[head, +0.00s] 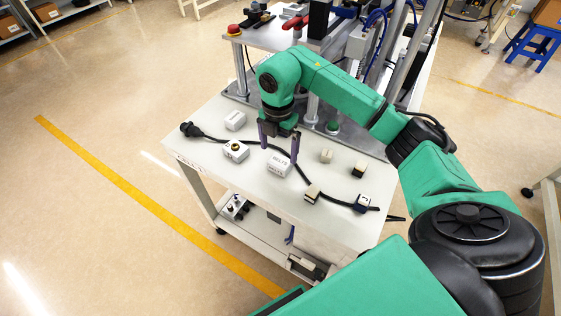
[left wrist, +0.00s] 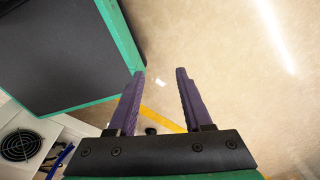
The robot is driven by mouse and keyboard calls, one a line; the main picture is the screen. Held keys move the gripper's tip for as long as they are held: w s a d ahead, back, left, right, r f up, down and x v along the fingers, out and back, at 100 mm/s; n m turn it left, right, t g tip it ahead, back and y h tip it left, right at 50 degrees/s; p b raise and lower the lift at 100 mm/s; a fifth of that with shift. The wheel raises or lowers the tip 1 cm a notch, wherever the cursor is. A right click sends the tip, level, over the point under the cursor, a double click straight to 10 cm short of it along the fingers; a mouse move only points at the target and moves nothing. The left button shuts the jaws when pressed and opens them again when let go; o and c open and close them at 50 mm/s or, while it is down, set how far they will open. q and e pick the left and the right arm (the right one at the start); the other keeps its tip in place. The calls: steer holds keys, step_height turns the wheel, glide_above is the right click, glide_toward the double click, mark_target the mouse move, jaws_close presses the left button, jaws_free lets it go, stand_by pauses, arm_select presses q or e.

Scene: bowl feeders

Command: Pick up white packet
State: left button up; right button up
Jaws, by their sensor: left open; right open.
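A white packet (head: 279,164) with dark print lies on the white table beneath my right gripper (head: 279,153). The right gripper is open and points down, with one purple finger on each side of the packet's upper part in the picture. I cannot tell whether the fingers touch it. Another plain white packet (head: 235,120) lies farther back on the table, apart from the gripper. My left gripper (left wrist: 160,71) is open and empty in the left wrist view, above the floor. It does not show in the head view.
A white box with a brass ring (head: 236,151) stands left of the printed packet. A black cable (head: 319,196) runs across the table (head: 215,177). Small beige-and-black blocks (head: 360,169) lie to the right. A machine plate (head: 276,38) stands behind.

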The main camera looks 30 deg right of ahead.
mark_target(280, 161)
step_height(280, 161, down, 6)
steer(key=shift+s+d+r+p, duration=0.1)
steer(key=shift+s+r+p, duration=0.05)
steer(key=shift+p, duration=0.55)
steer(key=c, duration=1.4)
